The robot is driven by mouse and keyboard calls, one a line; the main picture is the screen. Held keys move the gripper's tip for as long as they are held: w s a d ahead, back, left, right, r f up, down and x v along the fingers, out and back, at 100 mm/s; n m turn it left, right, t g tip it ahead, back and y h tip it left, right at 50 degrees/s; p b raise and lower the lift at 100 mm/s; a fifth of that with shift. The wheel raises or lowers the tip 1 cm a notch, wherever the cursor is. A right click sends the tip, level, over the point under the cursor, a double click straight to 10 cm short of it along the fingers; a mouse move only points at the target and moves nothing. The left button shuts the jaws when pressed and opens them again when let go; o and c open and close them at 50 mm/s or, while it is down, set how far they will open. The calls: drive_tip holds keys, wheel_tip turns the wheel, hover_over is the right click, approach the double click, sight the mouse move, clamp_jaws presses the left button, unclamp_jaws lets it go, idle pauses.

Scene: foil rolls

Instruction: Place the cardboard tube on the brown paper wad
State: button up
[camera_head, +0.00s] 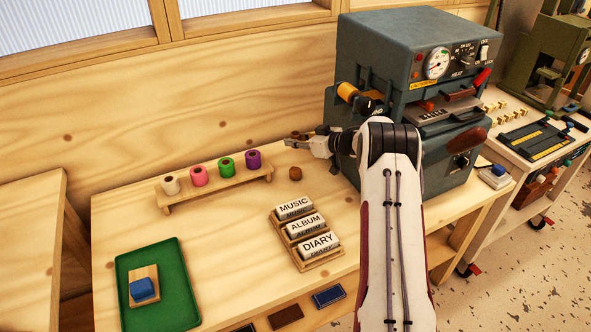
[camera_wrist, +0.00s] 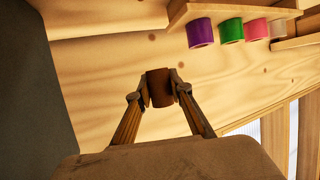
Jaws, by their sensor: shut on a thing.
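My gripper (camera_head: 291,142) is shut on a small brown cardboard tube (camera_wrist: 160,87), gripped between both fingertips in the wrist view. In the head view the fingers reach left from the machine, above the back of the table, and a bit of brown (camera_head: 295,134) shows at their tips. A small round brown lump (camera_head: 295,173), seemingly the brown paper wad, sits on the table just below the fingers in the picture. The tube and this lump are apart. I cannot make out the wad in the wrist view.
A wooden rack (camera_head: 213,190) with white, pink, green and purple foil rolls stands left of my gripper. Blocks reading MUSIC, ALBUM and DIARY (camera_head: 319,243) stand in front. A grey press (camera_head: 400,65) is close on the right. A green tray (camera_head: 184,290) lies at front left.

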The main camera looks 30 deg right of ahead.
hover_over(295, 169)
drive_tip(key=shift+s+f, duration=0.1)
drive_tip(key=shift+f, duration=3)
drive_tip(key=shift+f, duration=1.9)
drive_tip(key=o, duration=0.7)
drive_tip(key=shift+f, duration=0.1)
